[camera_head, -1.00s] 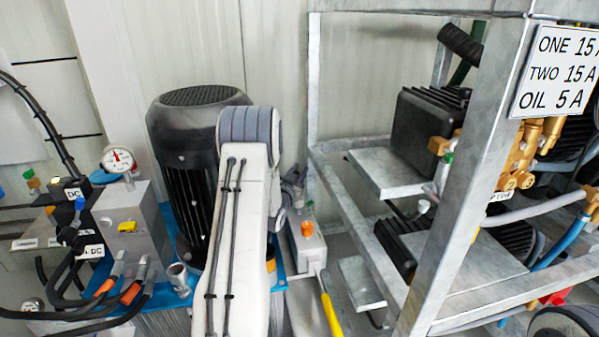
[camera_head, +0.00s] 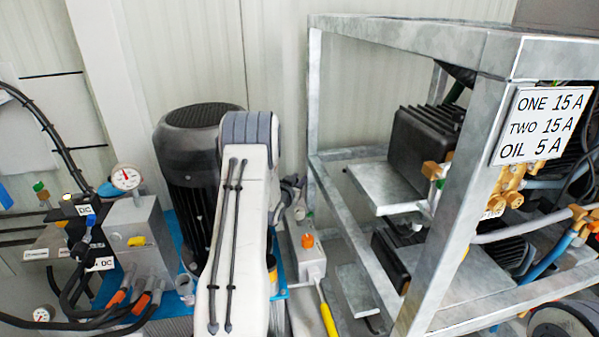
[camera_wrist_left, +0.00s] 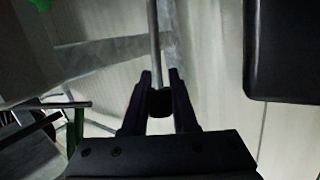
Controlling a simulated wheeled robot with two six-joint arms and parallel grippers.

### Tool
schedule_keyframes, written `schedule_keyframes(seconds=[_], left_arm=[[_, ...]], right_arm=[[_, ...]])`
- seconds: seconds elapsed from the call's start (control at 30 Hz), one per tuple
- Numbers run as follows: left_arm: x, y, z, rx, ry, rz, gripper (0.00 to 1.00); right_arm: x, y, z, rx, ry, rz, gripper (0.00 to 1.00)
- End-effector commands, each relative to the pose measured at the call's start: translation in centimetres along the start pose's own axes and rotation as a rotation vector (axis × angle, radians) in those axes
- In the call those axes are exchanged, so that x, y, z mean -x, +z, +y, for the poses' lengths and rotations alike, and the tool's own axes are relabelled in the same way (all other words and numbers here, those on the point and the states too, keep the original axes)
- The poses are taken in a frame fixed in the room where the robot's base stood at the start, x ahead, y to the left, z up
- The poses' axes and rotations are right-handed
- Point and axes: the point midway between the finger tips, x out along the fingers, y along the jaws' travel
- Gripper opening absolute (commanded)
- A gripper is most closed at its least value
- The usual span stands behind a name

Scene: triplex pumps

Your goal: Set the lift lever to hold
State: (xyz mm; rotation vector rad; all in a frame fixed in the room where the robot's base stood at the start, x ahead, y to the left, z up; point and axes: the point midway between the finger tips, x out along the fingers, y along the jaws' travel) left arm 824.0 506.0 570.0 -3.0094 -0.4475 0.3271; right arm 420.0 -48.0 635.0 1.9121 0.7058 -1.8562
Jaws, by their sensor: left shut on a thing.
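My left arm comes down the middle of the head view, and its dark gripper (camera_head: 292,190) shows partly behind it, just above a grey box with an orange knob (camera_head: 307,240). In the left wrist view the gripper (camera_wrist_left: 160,82) has its fingers around the black end (camera_wrist_left: 160,102) of a thin grey rod (camera_wrist_left: 154,45) and is shut on it. This rod looks like the lift lever, but its base and any hold mark are hidden. A yellow handle (camera_head: 328,320) sticks out below the grey box. My right gripper is not in view.
A black finned motor (camera_head: 188,150) stands left of my arm. A metal frame (camera_head: 450,200) with pumps and a sign (camera_head: 540,125) fills the right. A gauge (camera_head: 126,178), valve block and hoses stand at left. The wall is behind.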

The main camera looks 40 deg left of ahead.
Motion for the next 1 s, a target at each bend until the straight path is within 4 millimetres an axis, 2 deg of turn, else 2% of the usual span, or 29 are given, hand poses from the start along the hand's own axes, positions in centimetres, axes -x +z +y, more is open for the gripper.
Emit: schedule_keyframes(seconds=[0.03,0.1,0.3,0.73,0.77,0.8,0.83,1.0], left_arm=[[-0.1,-0.8,-0.3,0.016,0.007,-0.030,0.00],[-0.5,-0.8,-0.5,0.041,0.017,-0.069,0.00],[-1.3,-0.3,-0.9,0.092,0.036,-0.150,0.00],[-1.5,0.2,-1.0,0.106,0.039,-0.172,0.00],[-1.5,0.2,-1.0,0.106,0.039,-0.172,0.38],[-1.5,0.2,-1.0,0.106,0.039,-0.172,0.53],[-1.5,0.2,-1.0,0.106,0.039,-0.172,0.57],[-1.5,0.2,-1.0,0.106,0.040,-0.170,0.57]], right_arm=[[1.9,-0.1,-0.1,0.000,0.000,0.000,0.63],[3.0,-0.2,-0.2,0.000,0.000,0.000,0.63],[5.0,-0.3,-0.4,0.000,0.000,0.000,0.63],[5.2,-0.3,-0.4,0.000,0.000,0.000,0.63],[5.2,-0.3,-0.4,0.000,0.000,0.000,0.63],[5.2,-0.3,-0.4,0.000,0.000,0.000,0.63],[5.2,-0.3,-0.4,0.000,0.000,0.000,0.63],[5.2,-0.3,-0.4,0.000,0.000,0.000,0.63]])
